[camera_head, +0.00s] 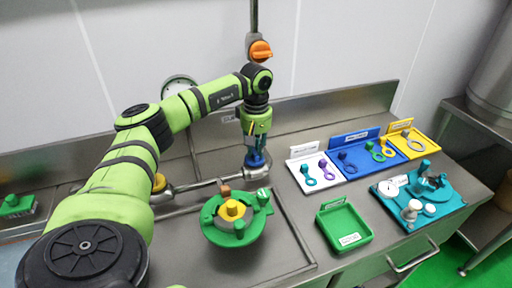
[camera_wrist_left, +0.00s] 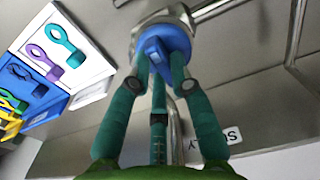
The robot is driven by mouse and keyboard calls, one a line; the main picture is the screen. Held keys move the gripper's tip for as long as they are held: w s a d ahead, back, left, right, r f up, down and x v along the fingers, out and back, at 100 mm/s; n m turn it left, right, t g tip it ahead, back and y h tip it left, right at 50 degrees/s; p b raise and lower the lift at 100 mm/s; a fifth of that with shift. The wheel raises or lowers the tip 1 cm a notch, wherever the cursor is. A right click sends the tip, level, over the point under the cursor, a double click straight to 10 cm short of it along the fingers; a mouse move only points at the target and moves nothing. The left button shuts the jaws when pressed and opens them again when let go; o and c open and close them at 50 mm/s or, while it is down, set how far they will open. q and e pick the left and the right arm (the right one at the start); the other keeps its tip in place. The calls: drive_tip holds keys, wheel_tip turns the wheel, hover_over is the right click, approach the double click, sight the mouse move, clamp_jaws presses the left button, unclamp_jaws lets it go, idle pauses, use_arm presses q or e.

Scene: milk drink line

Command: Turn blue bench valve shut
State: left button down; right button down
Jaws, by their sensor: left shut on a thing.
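The blue bench valve (camera_head: 254,159) sits on a metal pipe at the back middle of the steel bench. Its blue handle also shows in the left wrist view (camera_wrist_left: 163,42), at the top centre. My left gripper (camera_head: 253,150) reaches down on it from above. In the left wrist view the gripper's green fingers (camera_wrist_left: 160,75) are shut on the blue handle from both sides. The fingers partly cover the handle, and its exact turn angle is hard to tell. My right gripper is in neither view.
A green round fixture with a yellow centre (camera_head: 234,210) stands in front of the valve. A green tray (camera_head: 366,236), teal board (camera_head: 456,208), and white (camera_head: 340,179), blue (camera_head: 372,167) and yellow (camera_head: 426,147) mats lie to the right. An orange valve (camera_head: 261,50) hangs above.

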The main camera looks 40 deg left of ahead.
use_arm(q)
drive_tip(key=c, duration=1.1)
unclamp_jaws()
drive_tip(key=shift+r, duration=0.1)
wheel_tip(320, 180, up, 12)
drive_tip(key=shift+r, duration=0.1)
